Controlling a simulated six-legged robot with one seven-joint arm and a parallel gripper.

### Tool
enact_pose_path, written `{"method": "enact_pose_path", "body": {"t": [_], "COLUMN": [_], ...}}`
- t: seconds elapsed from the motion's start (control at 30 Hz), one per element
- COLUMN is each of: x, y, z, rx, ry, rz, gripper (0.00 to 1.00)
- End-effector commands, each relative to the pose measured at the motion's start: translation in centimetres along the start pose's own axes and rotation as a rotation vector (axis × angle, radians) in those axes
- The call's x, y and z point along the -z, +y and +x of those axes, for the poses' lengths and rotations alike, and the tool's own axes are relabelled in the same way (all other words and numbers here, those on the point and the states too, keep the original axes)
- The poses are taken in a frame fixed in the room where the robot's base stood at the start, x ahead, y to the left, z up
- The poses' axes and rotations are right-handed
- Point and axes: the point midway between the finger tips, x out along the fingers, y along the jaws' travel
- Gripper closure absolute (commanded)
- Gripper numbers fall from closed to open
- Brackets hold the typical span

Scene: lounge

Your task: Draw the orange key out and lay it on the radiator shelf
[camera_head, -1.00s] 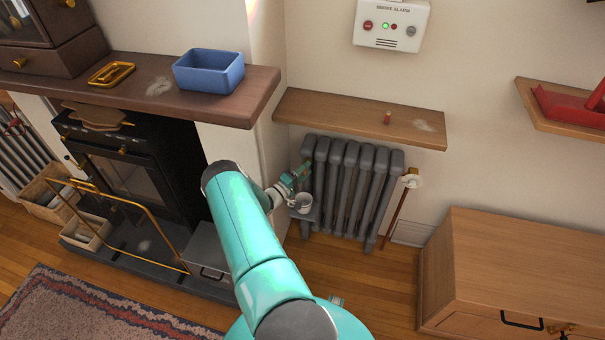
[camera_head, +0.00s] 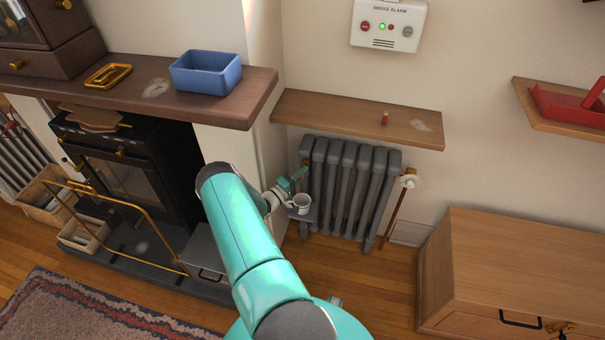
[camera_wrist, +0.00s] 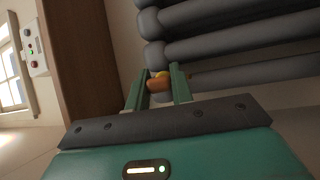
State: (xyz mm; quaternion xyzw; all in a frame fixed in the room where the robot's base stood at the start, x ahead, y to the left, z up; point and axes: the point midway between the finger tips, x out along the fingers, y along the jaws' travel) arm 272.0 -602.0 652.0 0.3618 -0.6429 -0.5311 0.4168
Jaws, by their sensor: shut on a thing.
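The orange key (camera_wrist: 157,85) shows in the wrist view between the two fingers of my gripper (camera_wrist: 158,88), which is shut on it. A yellow brass fitting (camera_wrist: 163,74) shows just beyond the key, at the radiator's end. I cannot tell whether the key still touches it. In the head view my gripper (camera_head: 299,173) is at the left end of the grey radiator (camera_head: 345,190), and the key is too small to make out. The wooden radiator shelf (camera_head: 335,114) is on the wall above the radiator. It also shows as a brown panel in the wrist view (camera_wrist: 85,60).
The mantel (camera_head: 245,100) with a blue box (camera_head: 207,74) juts out at left.

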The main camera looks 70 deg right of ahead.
Motion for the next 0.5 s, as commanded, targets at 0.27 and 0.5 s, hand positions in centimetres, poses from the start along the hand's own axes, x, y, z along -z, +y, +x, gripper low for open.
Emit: {"method": "enact_pose_path", "body": {"t": [0.27, 0.5], "x": [-0.29, -0.57], "y": [0.14, 0.25], "z": [-0.57, -1.00], "rx": [0.000, -0.001], "ry": [0.001, 0.001], "rz": [0.000, 0.000], "gripper": [1.00, 1.00]}}
